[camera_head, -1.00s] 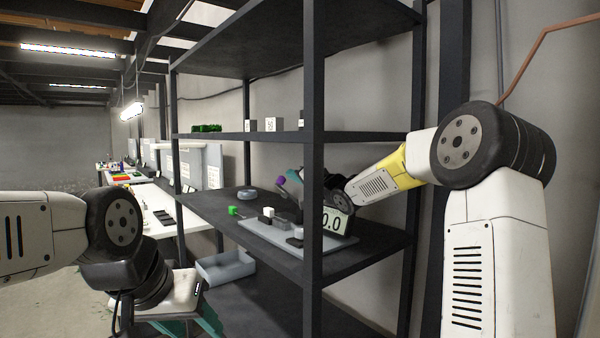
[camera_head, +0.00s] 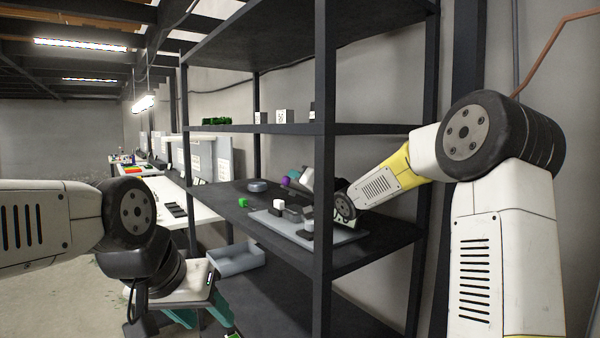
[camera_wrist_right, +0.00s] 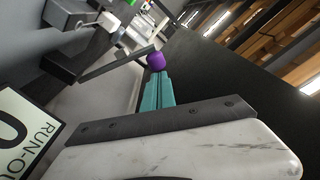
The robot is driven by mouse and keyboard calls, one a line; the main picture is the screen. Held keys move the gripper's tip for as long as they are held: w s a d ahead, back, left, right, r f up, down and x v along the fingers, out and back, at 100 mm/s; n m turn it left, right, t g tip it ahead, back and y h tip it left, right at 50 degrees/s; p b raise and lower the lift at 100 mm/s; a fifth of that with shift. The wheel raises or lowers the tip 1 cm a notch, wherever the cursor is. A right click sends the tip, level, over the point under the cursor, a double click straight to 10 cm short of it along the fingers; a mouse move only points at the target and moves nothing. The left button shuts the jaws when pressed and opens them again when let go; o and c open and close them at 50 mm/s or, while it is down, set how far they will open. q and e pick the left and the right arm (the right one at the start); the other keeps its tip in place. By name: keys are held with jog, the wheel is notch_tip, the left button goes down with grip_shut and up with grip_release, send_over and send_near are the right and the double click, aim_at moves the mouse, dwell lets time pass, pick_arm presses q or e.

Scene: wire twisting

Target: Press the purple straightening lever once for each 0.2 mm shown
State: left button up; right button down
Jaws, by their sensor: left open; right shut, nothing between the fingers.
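The purple lever knob (camera_head: 284,181) is on the middle shelf, beside the tip of my right gripper (camera_head: 294,175). In the right wrist view the purple knob (camera_wrist_right: 156,60) tops a dark lever arm. The teal fingers of my right gripper (camera_wrist_right: 158,74) are shut, with their tips right at the knob; I cannot tell if they touch. The run-out display (camera_wrist_right: 22,130) is cut off at the wrist view's left edge, showing part of one digit like a 0. In the head view my right arm hides most of it. My left gripper (camera_head: 207,320) is open and empty, low at the front.
A grey base plate (camera_head: 345,238) carries dark and grey blocks, with a green cube (camera_head: 243,202) and a round grey disc (camera_head: 257,186) nearby. A dark shelf post (camera_head: 324,180) stands in front. A grey bin (camera_head: 236,258) sits lower left.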

aim_at(286, 183)
jog(key=a+f+n, duration=0.1)
jog(key=s+f+n, duration=0.1)
jog(key=n, duration=0.1)
jog(key=shift+s+a+f, duration=0.1)
jog(key=shift+a+f, duration=0.25)
jog(key=shift+s+a+f+n, duration=0.15)
jog(key=shift+f, duration=0.25)
jog(key=shift+s+a+f+n, duration=0.1)
jog(key=shift+a+f+n, duration=0.05)
jog(key=shift+f, duration=0.35)
